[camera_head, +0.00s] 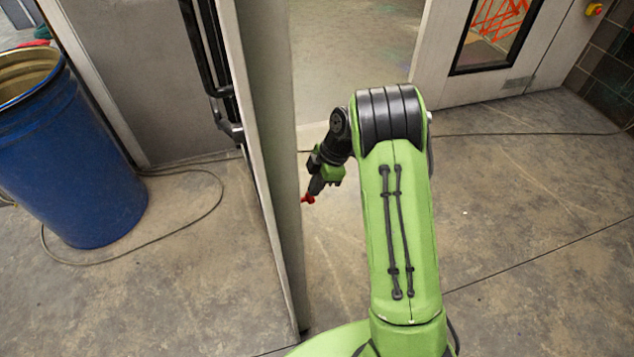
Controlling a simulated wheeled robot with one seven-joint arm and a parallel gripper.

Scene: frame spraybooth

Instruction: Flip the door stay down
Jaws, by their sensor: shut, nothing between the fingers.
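A grey door (272,130) stands open, seen nearly edge-on, with its lower end close to the concrete floor. Black bar hardware (212,60) with a lever-like end runs down its left face. I cannot make out the door stay for certain. My gripper (307,199), with small red tips, is shut and empty. It is just right of the door's edge in the picture, pointing down and left. I cannot tell whether the tips touch the door.
A blue barrel (75,150) stands at the left beside a grey panel (150,85). A dark cable (215,200) lies looped on the floor. Another door (430,50) with a window is at the back right. The floor (540,200) at the right is clear.

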